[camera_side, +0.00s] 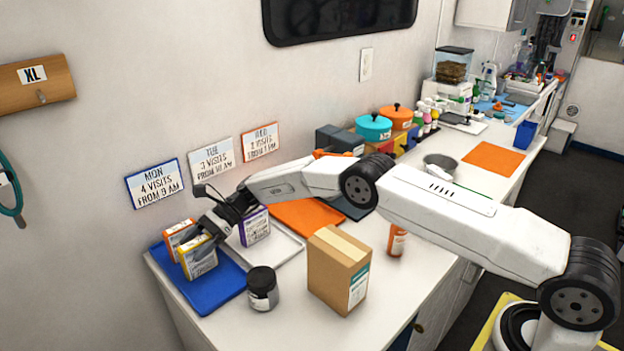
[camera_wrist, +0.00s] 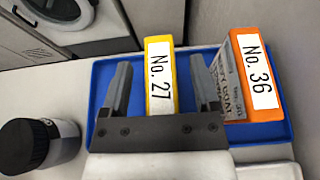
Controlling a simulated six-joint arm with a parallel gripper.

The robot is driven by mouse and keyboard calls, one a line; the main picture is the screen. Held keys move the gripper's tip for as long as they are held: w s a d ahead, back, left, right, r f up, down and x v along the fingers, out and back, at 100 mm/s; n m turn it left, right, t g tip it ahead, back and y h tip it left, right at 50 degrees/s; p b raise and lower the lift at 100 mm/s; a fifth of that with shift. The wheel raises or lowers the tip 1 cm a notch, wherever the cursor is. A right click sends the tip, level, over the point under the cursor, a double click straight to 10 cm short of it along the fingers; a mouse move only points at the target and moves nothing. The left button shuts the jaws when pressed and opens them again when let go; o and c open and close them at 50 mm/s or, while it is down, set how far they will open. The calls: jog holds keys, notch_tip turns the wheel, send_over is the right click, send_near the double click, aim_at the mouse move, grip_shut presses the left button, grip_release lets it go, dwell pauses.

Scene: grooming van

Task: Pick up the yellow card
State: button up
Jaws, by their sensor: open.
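The yellow card (camera_side: 199,263), marked No. 27 on its top edge, stands upright on the blue tray (camera_side: 222,292). It also shows in the wrist view (camera_wrist: 160,76). My gripper (camera_side: 198,236) is open just above and around it. In the wrist view my gripper (camera_wrist: 160,66) has one finger on each side of the yellow card, with a gap on both sides. The orange card (camera_side: 175,238) stands behind the yellow one in the side view.
A black-lidded jar (camera_side: 263,288) stands beside the blue tray. A purple card (camera_side: 255,228) stands on a white tray (camera_side: 284,249) to the right. A cardboard box (camera_side: 337,272) and an orange bottle (camera_side: 397,241) stand farther right. The wall is close behind the trays.

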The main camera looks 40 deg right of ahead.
grip_shut()
dwell(0.3)
jog(key=shift+r, duration=1.65)
jog(key=s+d+r, duration=0.4)
jog(key=s+r, duration=0.5)
jog(key=s, duration=0.4)
jog(key=shift+s+r, duration=0.15)
jog(key=shift+r, duration=0.2)
